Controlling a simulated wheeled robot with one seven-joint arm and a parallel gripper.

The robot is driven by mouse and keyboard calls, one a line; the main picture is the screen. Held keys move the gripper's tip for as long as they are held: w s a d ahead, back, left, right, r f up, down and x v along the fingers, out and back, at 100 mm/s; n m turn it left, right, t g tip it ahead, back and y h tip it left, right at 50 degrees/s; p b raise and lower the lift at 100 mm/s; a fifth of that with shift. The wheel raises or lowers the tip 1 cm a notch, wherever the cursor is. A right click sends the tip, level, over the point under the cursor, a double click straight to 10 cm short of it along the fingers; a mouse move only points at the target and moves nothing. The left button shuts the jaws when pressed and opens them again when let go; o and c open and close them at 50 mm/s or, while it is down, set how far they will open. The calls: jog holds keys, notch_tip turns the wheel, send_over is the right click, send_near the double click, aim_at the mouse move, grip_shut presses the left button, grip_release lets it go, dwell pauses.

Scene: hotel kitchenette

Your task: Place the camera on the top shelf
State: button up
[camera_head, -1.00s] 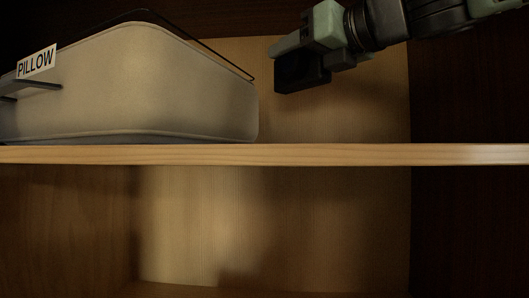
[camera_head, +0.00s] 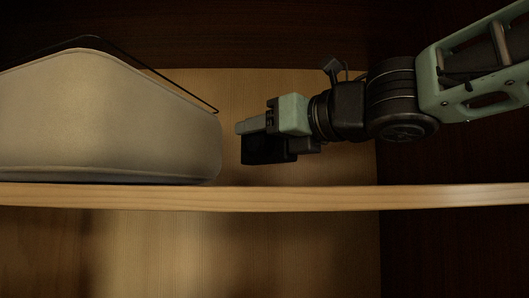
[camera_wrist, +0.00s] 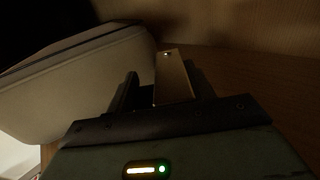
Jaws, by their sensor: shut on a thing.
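My gripper (camera_head: 248,127) reaches in from the right above the wooden shelf board (camera_head: 300,199), to the right of the pillow. It is shut on a small black block, which looks like the camera (camera_head: 266,151). The block hangs just below the fingers, and its underside is close to the board; I cannot tell if it touches. In the wrist view my gripper's fingers (camera_wrist: 160,85) point towards the shelf's back. The camera cannot be made out clearly there.
The board right of my gripper looks clear. A dark side wall (camera_head: 450,150) stands right.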

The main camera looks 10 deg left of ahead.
aim_at(241, 155)
jog(key=shift+f, duration=1.75)
jog(key=shift+f, duration=0.1)
jog(key=o, duration=1.2)
jog(key=shift+c, duration=0.2)
jog(key=b+v, duration=0.3)
jog(key=v, duration=0.9)
jog(key=shift+s, duration=0.1)
